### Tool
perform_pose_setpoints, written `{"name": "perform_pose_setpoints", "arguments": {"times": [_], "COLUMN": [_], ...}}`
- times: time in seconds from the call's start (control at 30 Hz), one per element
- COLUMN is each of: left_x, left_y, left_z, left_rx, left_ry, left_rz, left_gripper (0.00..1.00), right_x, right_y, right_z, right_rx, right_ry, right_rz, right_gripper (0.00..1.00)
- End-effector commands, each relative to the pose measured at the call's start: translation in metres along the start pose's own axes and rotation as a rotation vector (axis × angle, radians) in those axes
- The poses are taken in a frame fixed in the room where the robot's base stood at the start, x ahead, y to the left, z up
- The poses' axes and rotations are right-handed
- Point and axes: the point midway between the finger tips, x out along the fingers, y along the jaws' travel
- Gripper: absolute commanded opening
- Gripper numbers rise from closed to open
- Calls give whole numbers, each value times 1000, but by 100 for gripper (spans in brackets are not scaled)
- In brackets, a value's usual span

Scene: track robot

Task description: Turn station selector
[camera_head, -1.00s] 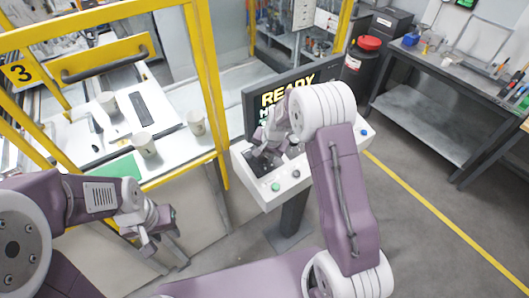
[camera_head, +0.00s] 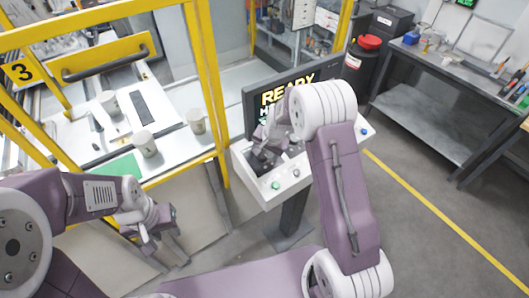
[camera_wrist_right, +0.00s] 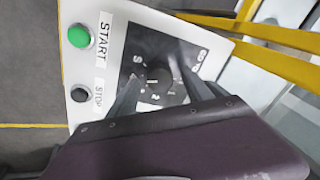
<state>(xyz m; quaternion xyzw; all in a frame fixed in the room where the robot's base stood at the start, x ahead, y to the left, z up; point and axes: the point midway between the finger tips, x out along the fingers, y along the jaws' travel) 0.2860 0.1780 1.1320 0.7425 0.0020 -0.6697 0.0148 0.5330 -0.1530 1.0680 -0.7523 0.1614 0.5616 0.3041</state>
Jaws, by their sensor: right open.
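The station selector, a round black knob (camera_wrist_right: 153,84) on a dark plate with numbers around it, shows in the right wrist view. My right gripper (camera_wrist_right: 163,92) is open, with one finger on each side of the knob; I cannot tell whether they touch it. In the head view my right gripper (camera_head: 261,152) is over the dark plate on the white control console (camera_head: 289,198), and the knob is hidden or too small to make out. My left gripper (camera_head: 163,246) hangs open and empty at the lower left, away from the console.
A green START button (camera_wrist_right: 79,36) and black STOP button (camera_wrist_right: 79,95) sit beside the selector plate. A screen (camera_head: 292,92) reading READY stands behind the console. A yellow-framed cell with several cups (camera_head: 145,144) lies left. The floor right of the console is clear.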

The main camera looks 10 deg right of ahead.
Motion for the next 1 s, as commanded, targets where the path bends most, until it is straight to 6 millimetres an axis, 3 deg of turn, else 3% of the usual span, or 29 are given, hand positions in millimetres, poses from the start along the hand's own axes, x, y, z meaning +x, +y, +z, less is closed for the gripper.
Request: {"name": "perform_pose_setpoints", "arguments": {"times": [0.47,1.0], "left_x": [19,19], "left_y": [0,0], "left_z": [2,2], "left_rx": [0,0], "left_ry": [0,0], "left_rz": [0,0], "left_gripper": [36,36], "right_x": [-82,-88], "right_y": [0,0], "right_z": [-1,0], "right_rx": [0,0], "right_ry": [6,3], "right_rz": [-4,-2], "right_gripper": [59,59]}}
